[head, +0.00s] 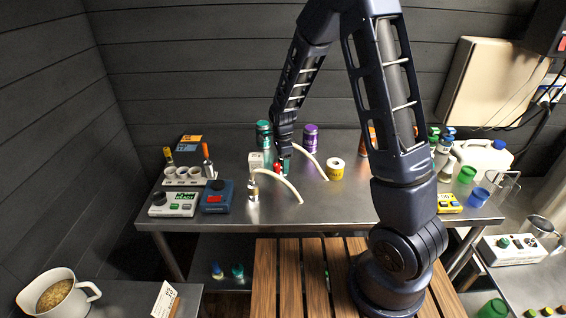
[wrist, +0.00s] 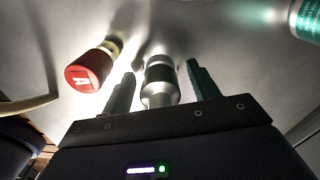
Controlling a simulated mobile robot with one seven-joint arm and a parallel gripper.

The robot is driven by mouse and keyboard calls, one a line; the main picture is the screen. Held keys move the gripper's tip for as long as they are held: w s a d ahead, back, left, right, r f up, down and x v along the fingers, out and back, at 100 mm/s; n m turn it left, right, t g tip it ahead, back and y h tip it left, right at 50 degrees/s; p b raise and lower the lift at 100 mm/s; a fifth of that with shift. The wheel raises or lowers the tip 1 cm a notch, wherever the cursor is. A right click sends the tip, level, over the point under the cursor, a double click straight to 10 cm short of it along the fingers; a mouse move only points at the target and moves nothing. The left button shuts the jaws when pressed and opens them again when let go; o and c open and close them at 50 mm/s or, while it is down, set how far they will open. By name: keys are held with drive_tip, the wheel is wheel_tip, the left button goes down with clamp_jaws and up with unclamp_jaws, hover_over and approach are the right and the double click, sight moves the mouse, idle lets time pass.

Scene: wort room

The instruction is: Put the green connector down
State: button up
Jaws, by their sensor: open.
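My gripper (wrist: 161,70) is open, with dark green fingers on either side of a silver connector (wrist: 159,82) with a dark band. The connector is between the fingers, with gaps on both sides; its green marking cannot be made out. A red-capped connector (wrist: 90,70) marked A lies just left of the gripper in the wrist view. In the head view my gripper (head: 284,158) is low over the steel table (head: 330,205), beside the red cap (head: 277,168). The connector there is mostly hidden by the gripper.
A pale hose (head: 283,184) with a metal end (head: 253,190) lies in front of the gripper. A second hose (head: 308,158) curves right toward a yellow-labelled roll (head: 335,169). A teal canister (head: 264,134) and purple canister (head: 310,138) stand behind. The table's front middle is clear.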

wheel_tip(320, 180, up, 12)
drive_tip(key=shift+r, duration=0.1)
drive_tip(key=shift+d+r, duration=0.2)
drive_tip(key=shift+r, duration=0.05)
drive_tip(key=s+d+r+n+t+y, duration=0.1)
drive_tip(key=s+d+r+n, duration=0.3)
drive_tip(key=d+r, duration=0.35)
drive_tip(key=s+d+r+n+t, duration=0.1)
drive_tip(key=s+d+r+n, duration=0.4)
drive_tip(key=d, duration=0.4)
drive_tip(key=s+d+r+n+t+h, duration=0.1)
drive_tip(key=s+d+r+n, duration=0.4)
drive_tip(key=s+d, duration=0.5)
drive_tip(key=s+n+t, duration=0.1)
drive_tip(key=s, duration=0.3)
drive_tip(key=shift+d+r+t, duration=0.15)
drive_tip(key=shift+t, duration=0.15)
